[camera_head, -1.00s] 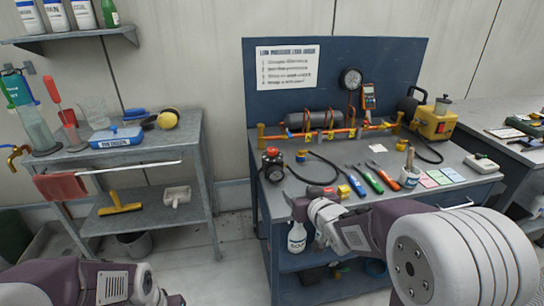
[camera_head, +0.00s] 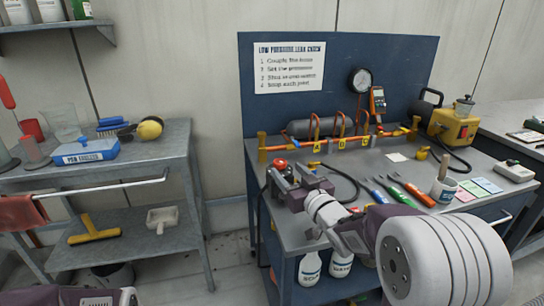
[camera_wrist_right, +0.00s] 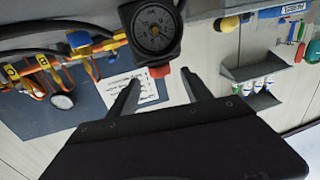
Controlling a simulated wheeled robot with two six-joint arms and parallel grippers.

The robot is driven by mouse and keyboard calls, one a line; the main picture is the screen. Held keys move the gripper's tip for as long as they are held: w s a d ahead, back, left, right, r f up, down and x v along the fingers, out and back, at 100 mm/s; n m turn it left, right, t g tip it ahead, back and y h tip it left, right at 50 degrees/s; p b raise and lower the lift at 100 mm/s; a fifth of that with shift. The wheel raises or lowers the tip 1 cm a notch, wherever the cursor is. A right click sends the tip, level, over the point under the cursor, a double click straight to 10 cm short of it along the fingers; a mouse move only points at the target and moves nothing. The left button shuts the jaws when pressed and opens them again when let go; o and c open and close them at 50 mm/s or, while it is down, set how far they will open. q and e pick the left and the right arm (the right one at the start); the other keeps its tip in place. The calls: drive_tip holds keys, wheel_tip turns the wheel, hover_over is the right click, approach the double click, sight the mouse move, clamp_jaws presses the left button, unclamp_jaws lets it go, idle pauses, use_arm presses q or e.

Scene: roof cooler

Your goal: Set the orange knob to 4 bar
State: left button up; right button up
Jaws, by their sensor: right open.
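The orange-red knob (camera_head: 281,164) tops a small black regulator at the left end of the bench. My right gripper (camera_head: 297,184) is open close by, partly covering the regulator. In the right wrist view, which looks inverted, the knob (camera_wrist_right: 160,71) sits between and beyond the fingertips of my right gripper (camera_wrist_right: 160,77), with no visible hold on it. The regulator's black-faced dial (camera_wrist_right: 155,28) shows beside the knob; its reading is too small to tell. My left gripper is out of view; only part of my left arm shows at bottom left.
The blue bench (camera_head: 290,238) has a back panel with a pressure gauge (camera_head: 360,80) and orange meter (camera_head: 377,98). A copper pipe (camera_head: 345,142) runs behind the knob. A grey cart (camera_head: 140,165) stands left.

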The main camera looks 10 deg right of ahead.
sight(280, 159)
drive_tip(key=w, duration=0.3)
drive_tip(key=w+a+b, duration=0.1)
drive_tip(key=w, duration=0.1)
drive_tip(key=w+a, duration=0.1)
drive_tip(key=w, duration=0.2)
drive_tip(key=shift+w, duration=0.35)
drive_tip(key=shift+d, duration=0.1)
clamp_jaws()
drive_tip(key=h+b, duration=0.1)
drive_tip(key=b, duration=0.1)
drive_tip(key=m+h+b, duration=0.1)
drive_tip(key=shift+f+b, duration=0.3)
drive_tip(key=shift+b, duration=0.1)
drive_tip(key=shift+d+r+m+h, duration=0.1)
drive_tip(key=shift+m+h, duration=0.4)
drive_tip(key=shift+d+r+m+h, duration=0.1)
drive_tip(key=shift+m+h, duration=0.2)
drive_tip(key=shift+h, duration=0.2)
drive_tip(key=h+p, duration=0.1)
drive_tip(key=m+h+p, duration=0.2)
drive_tip(key=shift+d+r+h+p, duration=0.3)
drive_tip(key=shift+d+h+p, duration=0.05)
drive_tip(key=shift+h+p, duration=0.05)
drive_tip(key=shift+s+d+f+m+g+h+p, duration=0.1)
drive_tip(key=shift+m+g+h+p, duration=0.05)
drive_tip(key=shift+m+h+p, duration=0.3)
drive_tip(key=shift+d+f+m+g+h+p, duration=0.1)
drive_tip(key=shift+m+g+h+p, duration=0.05)
drive_tip(key=shift+m+h+p, duration=0.25)
